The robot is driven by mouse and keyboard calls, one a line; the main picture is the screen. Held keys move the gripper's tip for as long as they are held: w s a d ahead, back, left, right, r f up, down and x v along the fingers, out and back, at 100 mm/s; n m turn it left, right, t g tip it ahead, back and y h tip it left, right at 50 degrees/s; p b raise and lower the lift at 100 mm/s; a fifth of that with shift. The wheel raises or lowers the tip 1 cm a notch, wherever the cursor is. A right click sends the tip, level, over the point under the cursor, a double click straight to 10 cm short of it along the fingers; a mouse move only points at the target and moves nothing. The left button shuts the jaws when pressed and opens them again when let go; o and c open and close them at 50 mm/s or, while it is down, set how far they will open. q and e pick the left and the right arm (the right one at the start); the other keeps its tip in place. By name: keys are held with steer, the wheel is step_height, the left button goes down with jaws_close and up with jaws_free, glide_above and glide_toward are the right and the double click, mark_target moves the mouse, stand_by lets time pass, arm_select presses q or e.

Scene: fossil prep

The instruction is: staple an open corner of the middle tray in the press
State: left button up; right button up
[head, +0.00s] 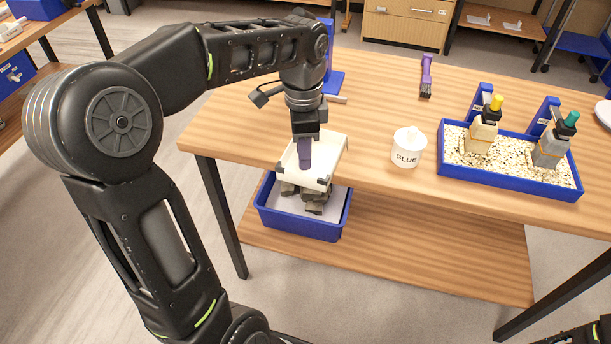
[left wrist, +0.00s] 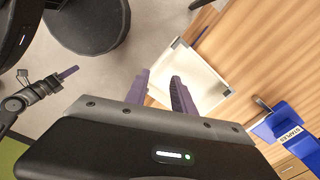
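A cream tray (head: 328,150) with dark corner pieces lies at the table's front left edge. I cannot tell whether it is the middle one. It also shows in the left wrist view (left wrist: 205,78), with grey corner pieces. My left gripper (head: 304,165) points down over the tray, its purple fingers apart in the left wrist view (left wrist: 158,84); nothing is clearly held between them. The blue press (head: 333,85) stands behind my left arm, partly hidden; its STAPLES label shows in the left wrist view (left wrist: 289,134). My right gripper (left wrist: 66,73) is small there, its opening unclear.
A blue bin (head: 283,222) with dark blocks sits below the tray. A white GLUE tub (head: 407,151) stands to its right. A purple tool (head: 426,76) lies at the back. The table's middle is clear.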

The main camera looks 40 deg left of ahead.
mark_target(301, 174)
arm_select(q)
steer(key=m, duration=0.2)
steer(key=r+m, duration=0.1)
steer(key=m, duration=0.1)
steer(key=shift+s+a, duration=0.15)
steer(key=shift+s, duration=0.25)
steer(key=shift+w+f+m, duration=0.1)
steer(key=shift+m, duration=0.6)
steer(key=shift+f, duration=1.3)
steer(key=shift+f+p, duration=0.6)
steer(key=shift+f, duration=2.05)
